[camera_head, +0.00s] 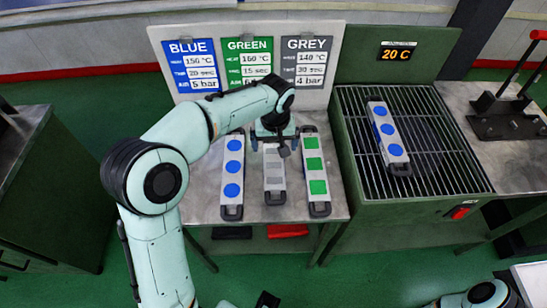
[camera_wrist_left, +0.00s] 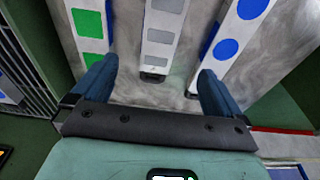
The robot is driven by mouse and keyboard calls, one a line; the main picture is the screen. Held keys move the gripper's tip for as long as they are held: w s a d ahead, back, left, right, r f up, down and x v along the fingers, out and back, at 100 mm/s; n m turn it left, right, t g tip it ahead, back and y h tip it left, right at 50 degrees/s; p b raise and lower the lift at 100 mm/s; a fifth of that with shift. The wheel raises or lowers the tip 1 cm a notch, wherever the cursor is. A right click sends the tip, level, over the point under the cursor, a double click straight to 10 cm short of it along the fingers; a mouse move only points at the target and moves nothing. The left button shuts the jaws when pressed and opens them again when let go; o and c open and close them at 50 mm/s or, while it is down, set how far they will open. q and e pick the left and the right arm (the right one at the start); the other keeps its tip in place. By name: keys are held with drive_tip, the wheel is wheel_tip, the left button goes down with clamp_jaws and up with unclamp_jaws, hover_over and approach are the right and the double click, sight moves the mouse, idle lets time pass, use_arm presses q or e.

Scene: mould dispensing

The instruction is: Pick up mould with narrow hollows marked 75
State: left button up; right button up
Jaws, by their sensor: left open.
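Three long white moulds with dark end handles lie side by side on the metal table. The middle mould (camera_head: 274,184) has grey rectangular hollows; it also shows in the left wrist view (camera_wrist_left: 160,38). The left mould (camera_head: 232,177) has round blue fills and the right mould (camera_head: 316,172) has square green fills. No 75 mark is readable. My left gripper (camera_head: 276,141) is open above the far part of the grey mould and partly hides it. In the left wrist view its two fingers (camera_wrist_left: 156,76) are spread wide, with the grey mould's end between and beyond them.
A fourth mould with blue round fills (camera_head: 388,136) lies on the grill (camera_head: 440,160) at right. A sign board (camera_head: 318,102) with blue, green and grey cards stands behind the table. A press with a red handle (camera_head: 508,112) stands far right. Neighbouring moulds are close on both sides.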

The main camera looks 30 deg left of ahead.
use_arm(q)
hover_over(274, 165)
drive_tip(key=s, duration=0.1)
drive_tip(key=f, duration=0.7)
drive_tip(key=shift+d, duration=0.3)
drive_tip(key=shift+w+a+f, duration=0.1)
drive_tip(key=shift+w+f, duration=0.05)
drive_tip(key=shift+f, duration=0.8)
drive_tip(key=shift+w+a+f, duration=0.1)
drive_tip(key=shift+w+f, duration=0.05)
drive_tip(key=shift+f, duration=0.85)
drive_tip(key=shift+w+a+f, duration=0.1)
drive_tip(key=shift+w+f, duration=0.05)
drive_tip(key=shift+f, duration=0.8)
drive_tip(key=c, duration=1.3)
drive_tip(key=shift+r, duration=0.1)
drive_tip(key=shift+c, duration=0.8)
drive_tip(key=shift+r, duration=0.1)
